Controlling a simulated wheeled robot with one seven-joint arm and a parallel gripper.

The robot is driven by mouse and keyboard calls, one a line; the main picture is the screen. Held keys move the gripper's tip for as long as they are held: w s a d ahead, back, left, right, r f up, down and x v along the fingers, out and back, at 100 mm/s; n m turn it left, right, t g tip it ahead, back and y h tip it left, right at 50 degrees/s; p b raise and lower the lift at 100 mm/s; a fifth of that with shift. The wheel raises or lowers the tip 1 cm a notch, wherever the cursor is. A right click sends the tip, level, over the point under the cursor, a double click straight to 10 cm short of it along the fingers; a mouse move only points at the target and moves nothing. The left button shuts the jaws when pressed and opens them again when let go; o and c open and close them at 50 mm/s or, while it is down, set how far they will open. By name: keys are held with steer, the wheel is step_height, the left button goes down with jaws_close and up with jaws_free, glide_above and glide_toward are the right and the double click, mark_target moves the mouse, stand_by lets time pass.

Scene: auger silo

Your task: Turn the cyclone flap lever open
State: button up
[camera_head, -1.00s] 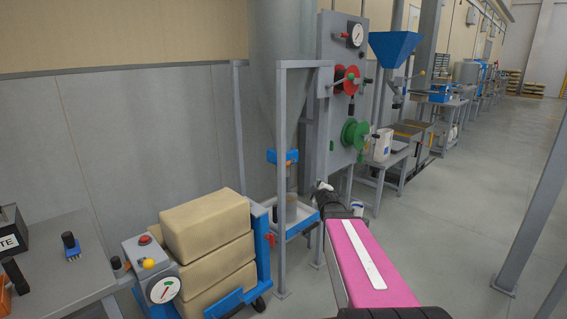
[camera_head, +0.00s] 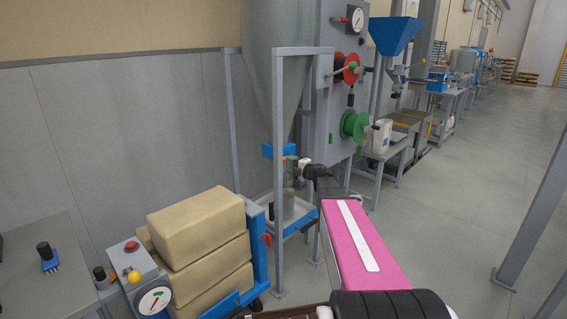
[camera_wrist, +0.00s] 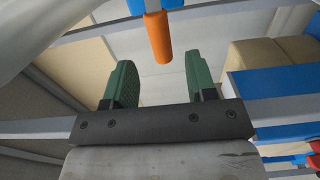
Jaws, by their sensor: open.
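The cyclone flap lever shows in the wrist view as an orange handle (camera_wrist: 158,38) below a blue part at the top edge. Its free end appears between my fingertips, with gaps on both sides; I cannot tell its depth. My gripper (camera_wrist: 158,60) has two green fingers, spread apart and empty. In the head view, my gripper (camera_head: 303,168) is beside the blue flap housing (camera_head: 272,151) under the grey cyclone cone (camera_head: 280,85). The lever is small and mostly hidden there by a frame post and my gripper.
A grey frame post (camera_head: 279,200) stands just left of my gripper. A panel with a red wheel (camera_head: 351,68) and a green wheel (camera_head: 354,125) is behind. Stacked tan sacks (camera_head: 196,225) stand at left.

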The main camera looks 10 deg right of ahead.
steer(key=x, duration=0.5)
jaws_close()
